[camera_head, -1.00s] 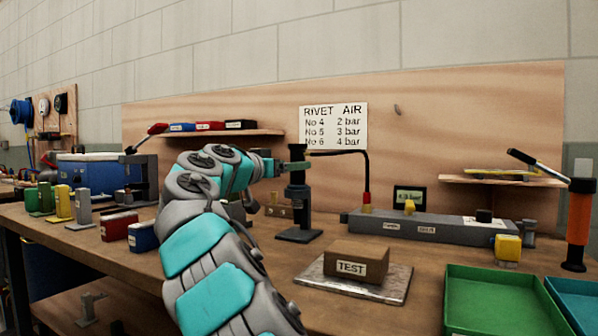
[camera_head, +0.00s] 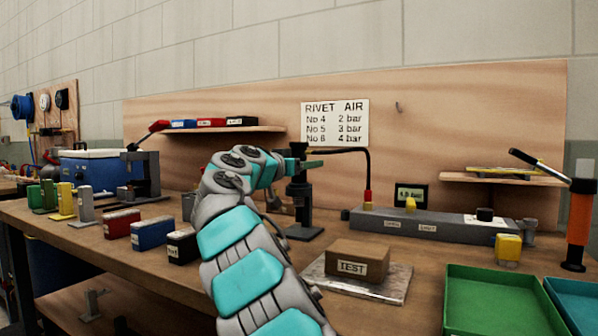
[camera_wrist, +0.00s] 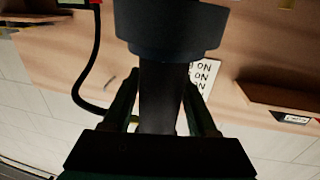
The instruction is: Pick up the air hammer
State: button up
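The air hammer (camera_head: 299,190) appears to be the dark upright tool in a black stand on the bench, with a black hose curving to its top. In the wrist view its dark shaft (camera_wrist: 162,95) runs between my fingers, below a wider dark collar. My gripper (camera_head: 308,164) is at the tool's upper part, with a greenish finger reaching past it to the right. In the wrist view my gripper (camera_wrist: 161,85) has one finger on each side of the shaft. The fingers look apart, with a thin gap at the left; contact is hard to judge in the dark.
A grey manifold (camera_head: 440,226) with the hose's red fitting lies to the right. A brown TEST block (camera_head: 357,262) sits on a plate in front. Red, blue and black boxes (camera_head: 152,233) stand left of my arm. A green tray (camera_head: 490,300) is at the front right.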

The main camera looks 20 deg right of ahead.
grip_shut()
dwell(0.5)
